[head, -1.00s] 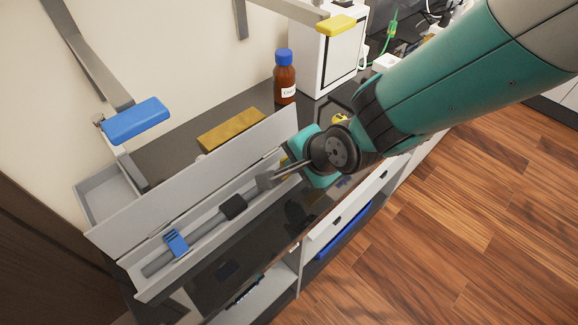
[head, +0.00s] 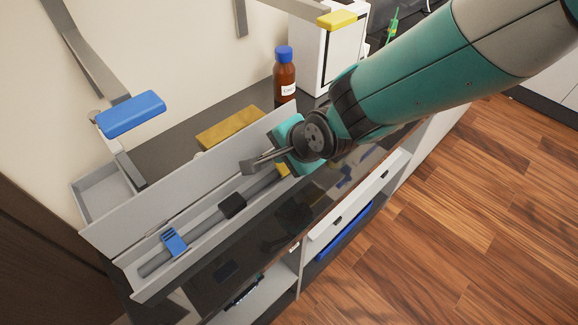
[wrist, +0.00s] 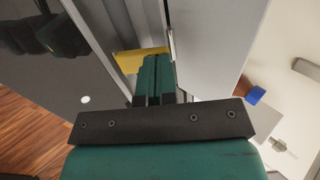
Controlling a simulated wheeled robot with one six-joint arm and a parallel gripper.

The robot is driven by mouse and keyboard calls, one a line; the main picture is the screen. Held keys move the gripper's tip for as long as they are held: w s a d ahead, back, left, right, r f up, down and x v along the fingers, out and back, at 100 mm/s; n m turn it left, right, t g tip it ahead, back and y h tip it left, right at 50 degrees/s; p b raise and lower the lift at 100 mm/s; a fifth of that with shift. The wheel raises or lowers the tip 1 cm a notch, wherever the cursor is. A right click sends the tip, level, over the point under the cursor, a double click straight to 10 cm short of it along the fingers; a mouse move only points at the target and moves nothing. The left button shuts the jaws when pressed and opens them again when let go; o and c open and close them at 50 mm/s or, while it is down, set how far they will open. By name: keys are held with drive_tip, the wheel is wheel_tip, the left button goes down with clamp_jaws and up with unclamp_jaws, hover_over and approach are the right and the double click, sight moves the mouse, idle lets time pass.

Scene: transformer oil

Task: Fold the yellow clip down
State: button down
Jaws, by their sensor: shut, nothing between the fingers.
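The yellow clip (wrist: 127,61) shows in the wrist view at the far end of my gripper (wrist: 153,68), whose teal fingers are shut together. The fingertips overlap or lie right beside the clip; I cannot tell if they touch. In the head view only a small part of the yellow clip (head: 283,170) shows, below my wrist, at the right part of a long grey case (head: 204,245). The rest of it is hidden by my arm. A blue clip (head: 173,241) sits across the grey rod (head: 203,227) at the case's left part.
The case's raised grey lid (head: 185,195) stands behind the rod. A yellow-brown block (head: 229,128), a brown bottle (head: 284,80) with a blue cap and a white box (head: 315,45) stand behind. A blue-ended lever (head: 131,114) is at the left.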

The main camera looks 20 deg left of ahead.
drive_tip(key=shift+b+x, duration=0.65)
drive_tip(key=shift+x, duration=0.25)
drive_tip(key=shift+r+p, duration=2.05)
drive_tip(key=shift+r, duration=1.05)
drive_tip(key=d+r+n+g+h, duration=0.1)
drive_tip(key=d+r+n, duration=0.1)
drive_tip(key=d+r, duration=0.55)
drive_tip(key=d+r+n, duration=0.2)
drive_tip(key=d+r, duration=0.2)
drive_tip(key=d, duration=0.6)
drive_tip(key=s+d+r+n+g+h, duration=0.1)
drive_tip(key=s+d+r+n, duration=0.1)
drive_tip(key=s+d+n, duration=0.2)
drive_tip(key=s+d+r+n+g, duration=0.1)
drive_tip(key=s+d+r+n, duration=0.2)
drive_tip(key=s+d, duration=0.6)
drive_tip(key=d, duration=0.3)
drive_tip(key=shift+s+d+r+n+h, duration=0.15)
drive_tip(key=shift+d+n+h, duration=0.25)
